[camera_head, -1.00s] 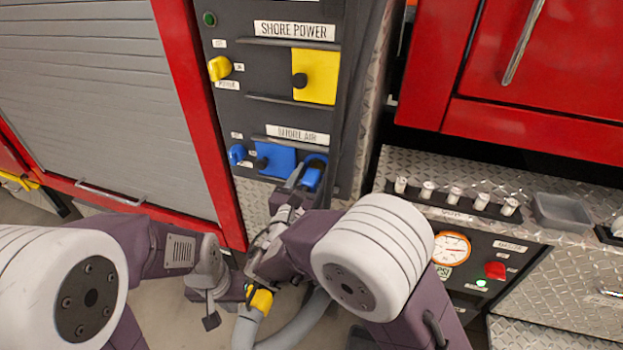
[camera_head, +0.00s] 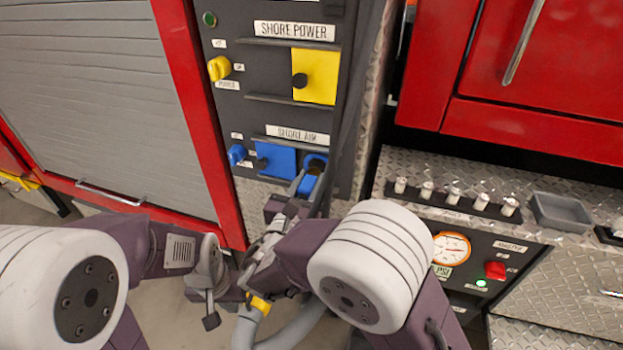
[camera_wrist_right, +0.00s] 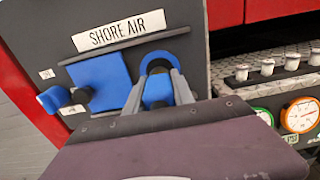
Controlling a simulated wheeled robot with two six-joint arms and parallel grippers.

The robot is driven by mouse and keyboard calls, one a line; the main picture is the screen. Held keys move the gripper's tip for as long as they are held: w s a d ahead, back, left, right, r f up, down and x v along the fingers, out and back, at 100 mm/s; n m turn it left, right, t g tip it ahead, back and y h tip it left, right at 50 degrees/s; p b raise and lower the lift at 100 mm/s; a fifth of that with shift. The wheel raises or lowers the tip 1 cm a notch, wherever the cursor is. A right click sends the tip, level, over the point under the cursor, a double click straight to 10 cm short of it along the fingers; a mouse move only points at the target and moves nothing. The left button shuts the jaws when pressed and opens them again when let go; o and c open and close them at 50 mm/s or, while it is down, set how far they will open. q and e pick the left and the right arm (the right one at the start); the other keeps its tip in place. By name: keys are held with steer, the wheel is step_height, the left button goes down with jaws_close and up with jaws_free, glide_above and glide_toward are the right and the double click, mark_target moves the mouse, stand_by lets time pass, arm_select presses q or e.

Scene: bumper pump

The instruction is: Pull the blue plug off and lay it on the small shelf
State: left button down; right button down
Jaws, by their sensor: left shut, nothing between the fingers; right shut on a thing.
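The blue plug (camera_head: 308,185) is at the blue-rimmed socket (camera_head: 317,160) under the SHORE AIR label. My right gripper (camera_head: 302,184) is shut on it; the right wrist view shows the plug (camera_wrist_right: 157,92) between the two grey fingers. The dark inside of the socket (camera_wrist_right: 160,62) shows above the plug. I cannot tell whether the plug is wholly clear of it. My left gripper (camera_head: 243,284) is low beside the right forearm, shut and empty, its fingers partly hidden. The small shelf may be the grey tray-like piece (camera_head: 562,212) on the tread-plate ledge at right.
A blue square cover (camera_head: 276,160) and blue knob (camera_head: 237,154) sit left of the socket. Several white-topped pegs (camera_head: 454,196) stand in a row on the ledge. A grey hose with a yellow end (camera_head: 259,305) hangs below my arms. A gauge (camera_head: 452,248) is below the ledge.

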mark_target(303, 196)
steer(key=shift+v, duration=1.95)
